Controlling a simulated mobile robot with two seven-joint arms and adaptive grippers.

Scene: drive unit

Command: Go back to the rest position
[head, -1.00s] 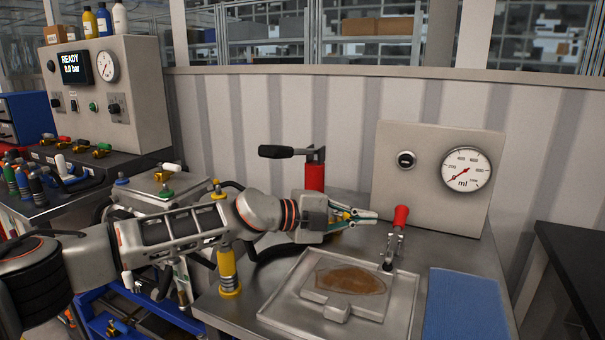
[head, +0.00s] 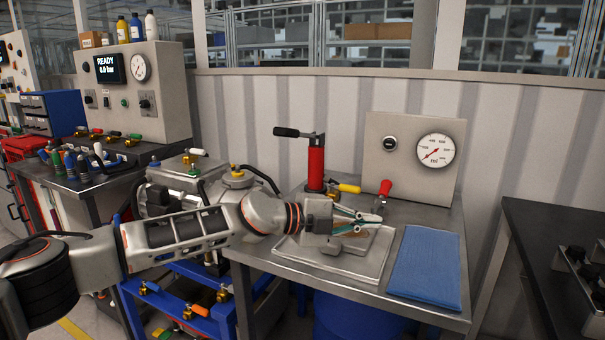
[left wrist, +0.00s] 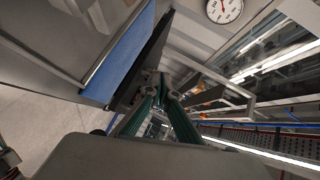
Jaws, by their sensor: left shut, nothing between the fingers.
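My left gripper (head: 362,219) reaches in from the left in the head view, over the metal tray (head: 352,271) on the steel bench. Its fingers are shut and empty. In the left wrist view the shut fingers (left wrist: 158,95) point up the picture, with the blue mat (left wrist: 118,52) beyond them to the left. In the head view the gripper hides part of the tray and of the brownish patch in it. My right gripper is not in view.
A blue mat (head: 425,263) lies right of the tray. A drive unit (head: 190,186) is left; a dark bench (head: 545,240) is right, past a gap.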

